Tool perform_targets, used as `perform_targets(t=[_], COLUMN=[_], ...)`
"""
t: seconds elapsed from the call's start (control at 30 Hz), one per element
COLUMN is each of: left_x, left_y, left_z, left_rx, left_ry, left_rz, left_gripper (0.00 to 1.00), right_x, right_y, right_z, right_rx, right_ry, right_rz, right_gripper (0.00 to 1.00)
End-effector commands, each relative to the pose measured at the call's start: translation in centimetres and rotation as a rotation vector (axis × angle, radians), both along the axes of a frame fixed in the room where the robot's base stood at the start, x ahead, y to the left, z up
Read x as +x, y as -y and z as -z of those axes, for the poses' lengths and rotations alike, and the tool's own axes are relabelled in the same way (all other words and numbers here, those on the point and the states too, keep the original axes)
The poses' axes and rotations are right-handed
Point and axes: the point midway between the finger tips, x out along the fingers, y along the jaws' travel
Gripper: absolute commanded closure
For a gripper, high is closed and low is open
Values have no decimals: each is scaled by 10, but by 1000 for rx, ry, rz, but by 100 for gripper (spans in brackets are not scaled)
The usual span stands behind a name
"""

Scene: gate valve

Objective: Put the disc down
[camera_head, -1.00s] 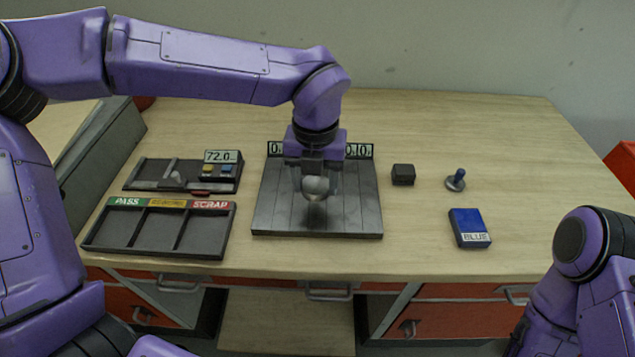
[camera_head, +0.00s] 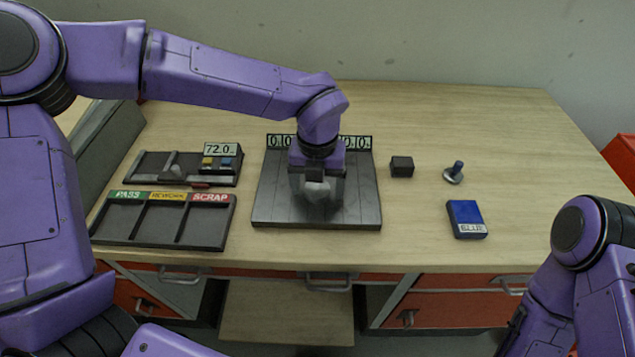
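My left gripper (camera_head: 318,192) points down over the dark slatted plate (camera_head: 270,208) in the middle of the bench. A light grey disc (camera_head: 319,190) shows at its fingertips, held roughly on edge and facing me. The fingers are close on the disc. It is low over the plate; I cannot tell whether it touches. A display with digits stands along the plate's back edge, partly hidden by my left gripper. My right arm shows at the lower right, but its gripper is outside the view.
A sorting tray (camera_head: 162,243) labelled PASS, REWORK and SCRAP lies left. Behind it is a gauge tray (camera_head: 150,180) reading 72.0.

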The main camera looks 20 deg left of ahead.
Motion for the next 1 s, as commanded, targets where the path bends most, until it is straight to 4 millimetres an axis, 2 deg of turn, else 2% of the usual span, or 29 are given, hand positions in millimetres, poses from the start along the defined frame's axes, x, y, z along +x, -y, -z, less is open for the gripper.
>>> perform_targets(t=[0.1,0.23,0.5,0.7,0.8,1.0], left_x=[0,1,1,1,0,0], left_y=[0,0,0,0,0,0], left_z=[-1,-13,-81,-116,-123,-124], left_rx=[0,-1,-2,0,-1,0], left_ry=[1,5,6,3,1,1], left_rz=[0,0,-2,0,0,1], left_gripper=[18,18,18,18,18,18], right_x=[0,0,0,0,0,0], right_y=[0,0,0,0,0,0], right_z=[-1,0,8,10,10,9], right_rx=[0,0,0,0,0,0], right_ry=[0,0,0,0,0,0], right_rz=[0,0,0,0,0,0], right_gripper=[57,57,57,57,57,57])
